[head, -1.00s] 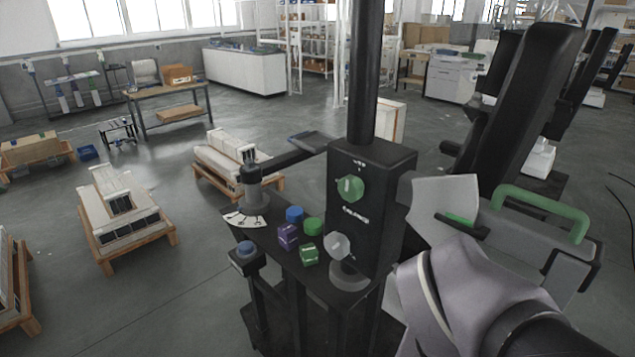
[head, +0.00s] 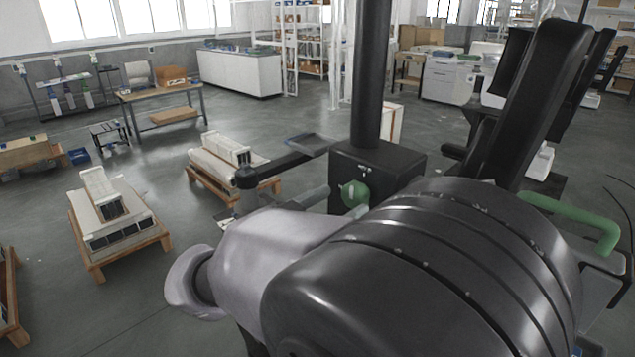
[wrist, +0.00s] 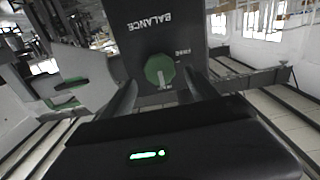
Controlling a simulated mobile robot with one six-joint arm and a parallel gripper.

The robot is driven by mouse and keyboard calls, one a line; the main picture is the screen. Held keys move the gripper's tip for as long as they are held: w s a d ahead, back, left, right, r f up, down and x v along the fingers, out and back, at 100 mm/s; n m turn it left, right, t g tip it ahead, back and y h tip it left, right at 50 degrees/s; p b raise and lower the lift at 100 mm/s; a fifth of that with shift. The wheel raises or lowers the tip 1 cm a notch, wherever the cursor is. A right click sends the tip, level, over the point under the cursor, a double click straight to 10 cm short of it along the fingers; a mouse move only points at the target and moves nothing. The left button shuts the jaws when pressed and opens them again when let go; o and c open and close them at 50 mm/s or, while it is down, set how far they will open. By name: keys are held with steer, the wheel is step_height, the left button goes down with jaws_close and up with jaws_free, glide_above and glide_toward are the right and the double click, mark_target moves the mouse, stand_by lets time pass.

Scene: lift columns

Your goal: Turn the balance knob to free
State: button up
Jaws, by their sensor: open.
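The balance knob (head: 354,193) is a round green knob on the front of a black column box (head: 378,160). In the wrist view the knob (wrist: 159,69) shows a pale pointer mark toward the picture's bottom. The word BALANCE appears upside down above it, and a smaller label, seemingly FREE, stands to its right. My gripper (wrist: 160,88) is open, with one finger on each side of the knob in the picture. I cannot tell whether the fingers touch it.
A green handle (head: 575,218) is at the right. A dark lever arm (head: 290,160) extends left from the column. Pallets with white blocks (head: 112,215) stand on the floor at left, with open floor between them. A workbench (head: 160,95) is farther back.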

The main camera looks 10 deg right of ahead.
mark_target(351, 195)
steer(key=shift+x, duration=1.95)
